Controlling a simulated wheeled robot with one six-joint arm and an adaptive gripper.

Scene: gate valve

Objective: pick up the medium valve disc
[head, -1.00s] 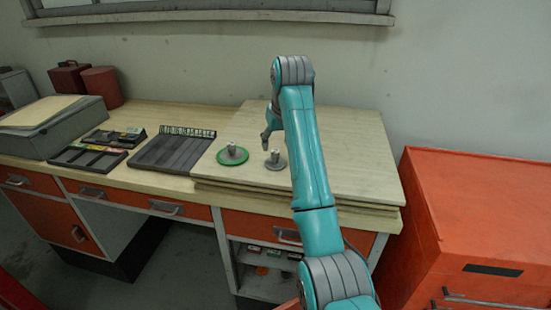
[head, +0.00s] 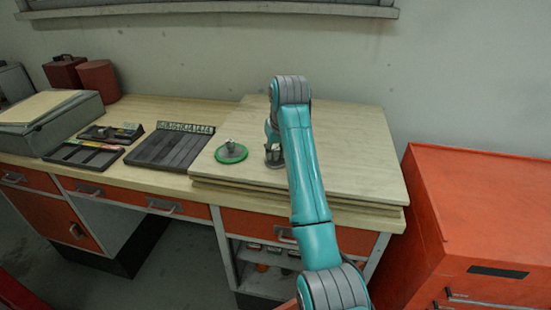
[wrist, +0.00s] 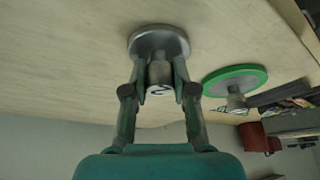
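A round grey valve disc (wrist: 160,41) with a short stem lies on the raised board. Its stem end bears a dark mark that looks like a 2. In the head view the disc (head: 275,163) is partly hidden by my arm and gripper. My gripper (wrist: 160,76) is down at this disc, with one finger on each side of the stem. The fingers are very close to the stem; whether they press on it I cannot tell. A second disc with a green rim (head: 231,153) lies to the left and shows in the wrist view (wrist: 236,80).
A dark slotted rack (head: 170,148) and a dark tray (head: 84,154) lie left of the discs. The pale raised board (head: 350,150) is clear on the right. An orange cabinet (head: 480,210) stands right of the bench.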

